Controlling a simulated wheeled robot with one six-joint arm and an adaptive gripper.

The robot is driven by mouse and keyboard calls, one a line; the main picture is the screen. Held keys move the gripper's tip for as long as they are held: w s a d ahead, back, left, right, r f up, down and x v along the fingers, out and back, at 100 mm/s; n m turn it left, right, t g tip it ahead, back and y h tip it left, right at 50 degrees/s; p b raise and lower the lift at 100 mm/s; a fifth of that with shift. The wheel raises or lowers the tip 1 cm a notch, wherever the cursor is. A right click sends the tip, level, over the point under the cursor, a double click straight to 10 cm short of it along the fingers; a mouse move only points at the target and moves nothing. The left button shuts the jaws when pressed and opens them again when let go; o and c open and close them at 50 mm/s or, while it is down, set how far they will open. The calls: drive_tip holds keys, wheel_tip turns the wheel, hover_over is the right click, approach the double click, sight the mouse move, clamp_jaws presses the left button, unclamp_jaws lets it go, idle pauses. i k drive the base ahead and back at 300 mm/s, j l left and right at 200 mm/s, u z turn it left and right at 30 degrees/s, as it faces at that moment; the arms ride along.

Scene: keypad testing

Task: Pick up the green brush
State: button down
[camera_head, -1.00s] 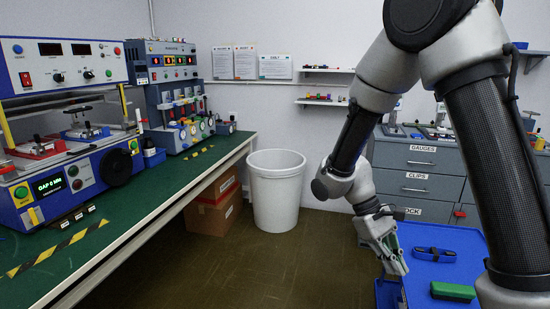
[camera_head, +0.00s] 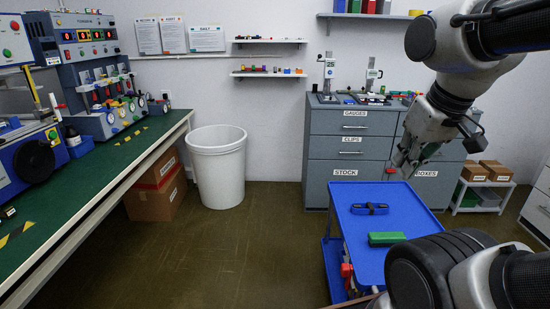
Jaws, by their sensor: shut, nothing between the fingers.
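The green brush (camera_head: 387,239) lies on the blue top of a cart (camera_head: 352,235), towards its near right part. It is a green block with a darker lower edge. My gripper (camera_head: 402,165) is shut and empty. In the picture it appears above the cart's far end, in front of the grey drawers, apart from the brush. The fingertips are small in this view.
A dark blue item (camera_head: 370,208) lies on the cart beyond the brush. Grey drawer cabinets (camera_head: 350,147) stand behind. A white bin (camera_head: 217,168) stands on the floor to the left, by the green workbench (camera_head: 128,170). Open floor lies between bench and cart.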

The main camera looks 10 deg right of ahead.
sight(384, 239)
drive_tip(key=z, duration=0.95)
